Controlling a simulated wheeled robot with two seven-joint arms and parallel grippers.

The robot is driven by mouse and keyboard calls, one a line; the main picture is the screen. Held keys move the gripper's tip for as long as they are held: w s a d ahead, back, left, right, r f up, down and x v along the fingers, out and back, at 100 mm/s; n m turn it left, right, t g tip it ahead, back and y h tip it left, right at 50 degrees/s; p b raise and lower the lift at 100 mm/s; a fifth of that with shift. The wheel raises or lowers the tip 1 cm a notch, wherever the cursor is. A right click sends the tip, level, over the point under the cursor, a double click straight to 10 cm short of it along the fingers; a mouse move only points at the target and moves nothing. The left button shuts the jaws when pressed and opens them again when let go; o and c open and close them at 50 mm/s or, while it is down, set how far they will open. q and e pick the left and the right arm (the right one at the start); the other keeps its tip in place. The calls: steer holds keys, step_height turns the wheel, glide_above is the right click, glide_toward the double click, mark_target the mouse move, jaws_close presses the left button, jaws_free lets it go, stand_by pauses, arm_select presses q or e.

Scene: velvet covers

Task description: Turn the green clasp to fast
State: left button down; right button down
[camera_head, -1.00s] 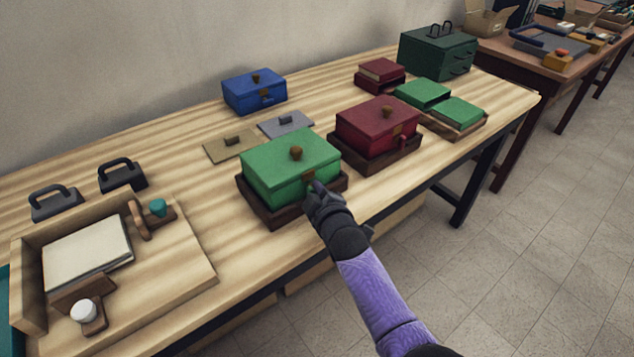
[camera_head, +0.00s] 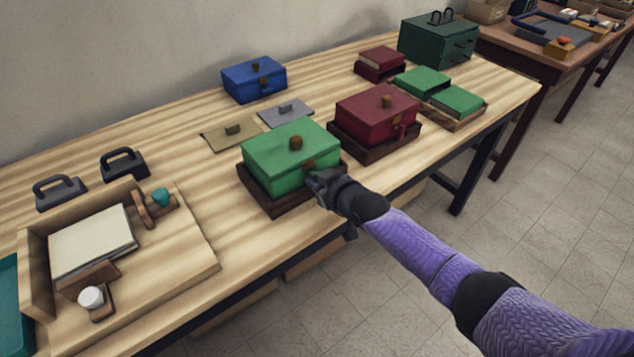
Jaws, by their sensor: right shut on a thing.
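A green box (camera_head: 285,152) with a brown knob on its lid sits in a dark brown tray (camera_head: 268,206) near the table's front edge. Its lid is down. The clasp is on the box's front face, where a small brown fitting (camera_head: 309,166) shows; the rest of the clasp is hidden by my right gripper. My right gripper (camera_head: 314,181) is at the front face, shut on the clasp, with its arm coming in from the lower right. I cannot make out which way the clasp is turned. My left gripper is not in view.
A red box (camera_head: 372,116) in a dark tray stands just right of the green one. A blue box (camera_head: 254,80) and two flat plates with handles lie behind. A wooden work tray (camera_head: 190,262) is at left. Bare table lies left of the green box.

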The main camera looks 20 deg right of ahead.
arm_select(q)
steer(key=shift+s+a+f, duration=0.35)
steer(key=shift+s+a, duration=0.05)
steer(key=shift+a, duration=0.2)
arm_select(e)
steer(key=shift+m, duration=0.3)
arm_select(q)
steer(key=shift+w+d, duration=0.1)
arm_select(e)
steer(key=c, duration=0.6)
jaws_free()
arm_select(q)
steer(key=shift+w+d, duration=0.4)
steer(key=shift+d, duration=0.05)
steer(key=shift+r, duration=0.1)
arm_select(e)
steer(key=shift+r, duration=0.1)
